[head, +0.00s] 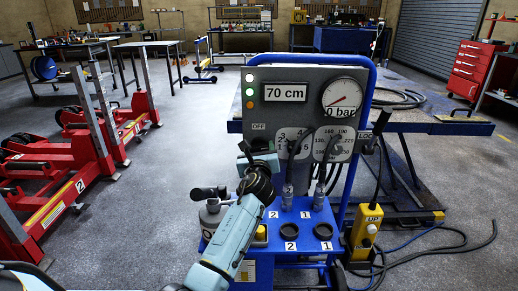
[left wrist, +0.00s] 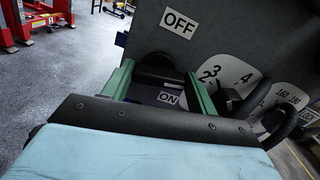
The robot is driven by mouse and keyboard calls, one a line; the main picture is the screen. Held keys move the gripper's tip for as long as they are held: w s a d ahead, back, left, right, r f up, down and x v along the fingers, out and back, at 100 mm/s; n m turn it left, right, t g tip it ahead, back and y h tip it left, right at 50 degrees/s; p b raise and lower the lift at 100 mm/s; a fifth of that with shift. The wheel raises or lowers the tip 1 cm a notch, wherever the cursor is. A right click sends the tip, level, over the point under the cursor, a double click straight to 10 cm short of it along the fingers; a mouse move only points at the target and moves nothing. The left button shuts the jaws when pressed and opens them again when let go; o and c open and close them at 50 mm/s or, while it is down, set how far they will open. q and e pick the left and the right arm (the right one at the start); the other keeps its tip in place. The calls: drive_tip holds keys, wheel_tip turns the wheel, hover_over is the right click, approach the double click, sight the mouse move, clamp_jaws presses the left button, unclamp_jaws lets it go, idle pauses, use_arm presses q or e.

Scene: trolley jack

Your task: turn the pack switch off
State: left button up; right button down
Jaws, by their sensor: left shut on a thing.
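The control panel (head: 300,112) stands upright on a blue trolley in the head view. My left gripper (head: 257,150) is at the panel's lower left, just below the OFF label (head: 259,126). In the left wrist view the green fingers of my left gripper (left wrist: 160,85) are on either side of the black pack switch (left wrist: 155,70) and shut on it. The OFF label (left wrist: 179,24) is above the switch and the ON label (left wrist: 168,98) shows below it, between the fingers. The gripper hides the switch in the head view, and its exact angle is hard to tell. My right gripper is not in view.
Right of the switch are two numbered dials (head: 312,145) with black levers. A pressure gauge (head: 343,98) and a 70 cm display (head: 285,92) sit above. Red lifts (head: 60,165) stand at left, with open floor between.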

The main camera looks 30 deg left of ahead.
use_arm(q)
drive_tip(key=n, duration=0.2)
drive_tip(key=shift+n, duration=0.4)
drive_tip(key=n, duration=0.2)
drive_tip(key=shift+s+a+n, duration=0.1)
drive_tip(key=shift+n, duration=0.3)
drive_tip(key=n, duration=0.4)
drive_tip(key=shift+f, duration=0.1)
drive_tip(key=shift+n, duration=0.7)
drive_tip(key=shift+a+n, duration=0.1)
drive_tip(key=shift+n, duration=0.7)
drive_tip(key=shift+n+b, duration=0.4)
drive_tip(key=shift+n, duration=0.3)
drive_tip(key=shift+f+n, duration=0.1)
drive_tip(key=shift+n, duration=0.9)
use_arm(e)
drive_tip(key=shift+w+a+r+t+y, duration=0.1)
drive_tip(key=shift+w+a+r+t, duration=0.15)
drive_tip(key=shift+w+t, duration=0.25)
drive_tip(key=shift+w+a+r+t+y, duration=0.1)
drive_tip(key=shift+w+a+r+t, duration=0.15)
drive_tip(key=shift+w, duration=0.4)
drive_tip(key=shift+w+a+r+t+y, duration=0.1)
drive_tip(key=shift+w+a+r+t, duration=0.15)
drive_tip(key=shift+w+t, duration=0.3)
use_arm(q)
drive_tip(key=o, duration=1)
